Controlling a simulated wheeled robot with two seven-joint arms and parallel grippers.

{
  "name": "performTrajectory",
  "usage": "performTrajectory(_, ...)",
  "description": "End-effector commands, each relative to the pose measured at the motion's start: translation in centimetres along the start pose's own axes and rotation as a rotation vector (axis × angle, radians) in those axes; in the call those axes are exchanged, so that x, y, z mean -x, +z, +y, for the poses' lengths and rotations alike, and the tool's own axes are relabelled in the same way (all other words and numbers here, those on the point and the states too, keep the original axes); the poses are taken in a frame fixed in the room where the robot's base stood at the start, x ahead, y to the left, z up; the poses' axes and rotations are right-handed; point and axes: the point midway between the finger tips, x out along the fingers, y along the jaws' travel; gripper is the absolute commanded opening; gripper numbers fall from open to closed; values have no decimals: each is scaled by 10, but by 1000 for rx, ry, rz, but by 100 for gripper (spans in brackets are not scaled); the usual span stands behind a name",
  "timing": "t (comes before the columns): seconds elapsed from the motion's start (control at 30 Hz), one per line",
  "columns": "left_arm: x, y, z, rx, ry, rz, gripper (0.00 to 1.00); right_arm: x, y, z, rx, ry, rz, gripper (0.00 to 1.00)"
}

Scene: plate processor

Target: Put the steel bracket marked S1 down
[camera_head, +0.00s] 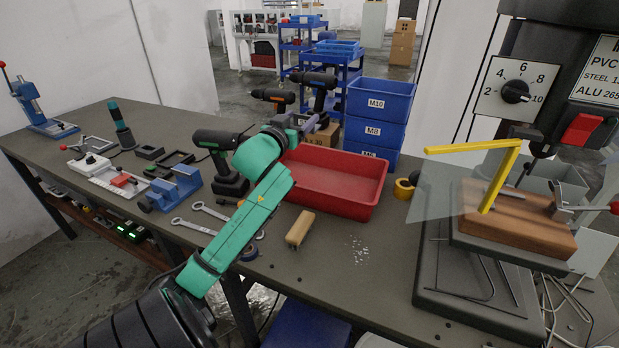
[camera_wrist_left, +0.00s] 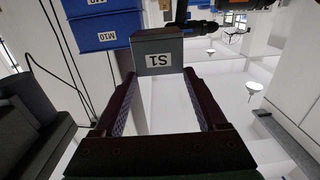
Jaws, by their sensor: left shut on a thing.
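The grey steel bracket marked S1 (camera_wrist_left: 157,45) is between the two dark fingertips of my left gripper (camera_wrist_left: 155,74) in the left wrist view, its label facing the camera. The left gripper is shut on it. In the head view my teal left arm reaches from the bottom left over the bench, and its gripper (camera_head: 293,127) is near the back edge, by the red tray (camera_head: 340,203). The gripper is small and partly hidden by the arm there, so I cannot make out the bracket clearly. My right gripper is not in view.
On the bench (camera_head: 330,270) are a drill (camera_head: 218,150), a blue vise (camera_head: 173,190), wrenches (camera_head: 205,222) and a wood-handled brush (camera_head: 300,228). Blue bins (camera_head: 378,100) stand behind. A drill press with a wooden block (camera_head: 520,220) is at the right. The front middle has free room.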

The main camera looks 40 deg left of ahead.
Motion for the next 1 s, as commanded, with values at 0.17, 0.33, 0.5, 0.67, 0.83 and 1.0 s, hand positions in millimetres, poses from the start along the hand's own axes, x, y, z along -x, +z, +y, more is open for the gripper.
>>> performTrajectory(0.17, 0, 65, 0, 2, 1, -4, 1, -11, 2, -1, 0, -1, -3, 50)
performTrajectory(0.33, 0, 103, 1, 0, 3, 1, 1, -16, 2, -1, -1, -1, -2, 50)
performTrajectory(0.5, 0, 134, 1, 1, 3, 0, 1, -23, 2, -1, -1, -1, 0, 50)
performTrajectory(0.67, 0, 151, 2, -1, 4, 3, 1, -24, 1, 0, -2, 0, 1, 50)
performTrajectory(0.83, 0, 150, 2, -2, 5, 3, 1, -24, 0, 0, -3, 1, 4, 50)
performTrajectory(1.0, 0, 155, 2, -2, 4, 3, 1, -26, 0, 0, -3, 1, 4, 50)
